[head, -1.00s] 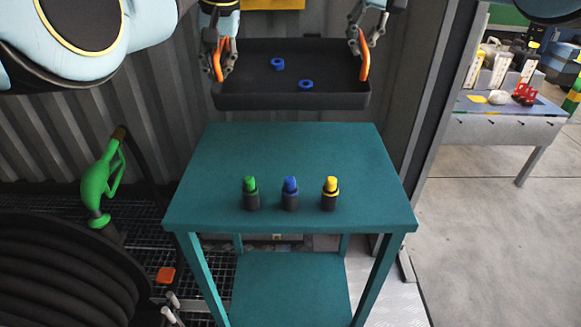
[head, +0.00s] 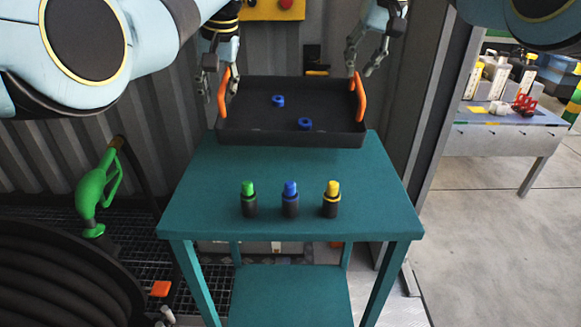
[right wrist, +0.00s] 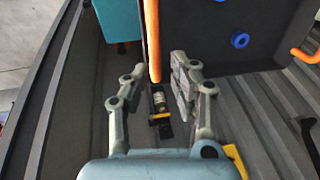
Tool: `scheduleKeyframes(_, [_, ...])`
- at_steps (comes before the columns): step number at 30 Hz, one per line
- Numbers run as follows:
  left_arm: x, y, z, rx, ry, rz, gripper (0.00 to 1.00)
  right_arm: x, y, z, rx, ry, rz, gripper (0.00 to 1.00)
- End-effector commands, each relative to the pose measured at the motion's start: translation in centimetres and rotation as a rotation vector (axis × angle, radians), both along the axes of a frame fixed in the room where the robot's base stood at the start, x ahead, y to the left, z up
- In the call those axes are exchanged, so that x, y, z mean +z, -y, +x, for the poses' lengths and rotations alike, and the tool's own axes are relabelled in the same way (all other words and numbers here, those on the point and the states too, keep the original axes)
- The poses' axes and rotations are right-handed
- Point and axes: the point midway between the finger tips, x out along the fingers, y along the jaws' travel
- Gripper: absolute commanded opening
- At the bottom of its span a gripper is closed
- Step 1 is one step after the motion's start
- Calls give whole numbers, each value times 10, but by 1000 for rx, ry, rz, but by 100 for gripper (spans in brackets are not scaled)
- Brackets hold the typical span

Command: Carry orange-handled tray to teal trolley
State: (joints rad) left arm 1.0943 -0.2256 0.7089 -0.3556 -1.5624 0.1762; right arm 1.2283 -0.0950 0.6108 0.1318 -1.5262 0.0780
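The dark tray (head: 292,138) with two orange handles sits at the far end of the teal trolley (head: 290,168) top and appears to rest on it. Two blue rings (head: 278,100) lie inside. My left gripper (head: 218,82) is open at the tray's left handle (head: 222,98), with fingers spread to either side of it. My right gripper (head: 362,60) is open, above and behind the right handle (head: 361,97). In the right wrist view, the right handle (right wrist: 152,40) shows ahead, between the spread fingers (right wrist: 155,72) and not gripped.
Green-, blue- and yellow-topped bottles (head: 290,200) stand on the trolley in front of the tray. A green fuel nozzle (head: 93,192) and a dark hose reel (head: 60,270) are at the left. A corrugated wall is behind; a workbench (head: 505,135) stands at the right.

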Motion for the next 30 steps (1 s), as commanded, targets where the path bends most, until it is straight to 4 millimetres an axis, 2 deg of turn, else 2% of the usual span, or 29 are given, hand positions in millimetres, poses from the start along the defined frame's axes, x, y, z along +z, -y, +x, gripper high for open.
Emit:
scheduleKeyframes(11, [8,5,0,-3,6,-4,29,-2,-4,-1,5,-4,5,29])
scheduleKeyframes(14, [23,8,-4,-3,9,-5,29,-2,-4,-1,5,-4,5,29])
scheduleKeyframes(24, [93,21,-22,-2,8,-2,29,-2,-5,-2,6,-5,6,29])
scheduleKeyframes(30, [114,26,-28,-2,6,-3,29,-1,-5,-2,7,-4,6,29])
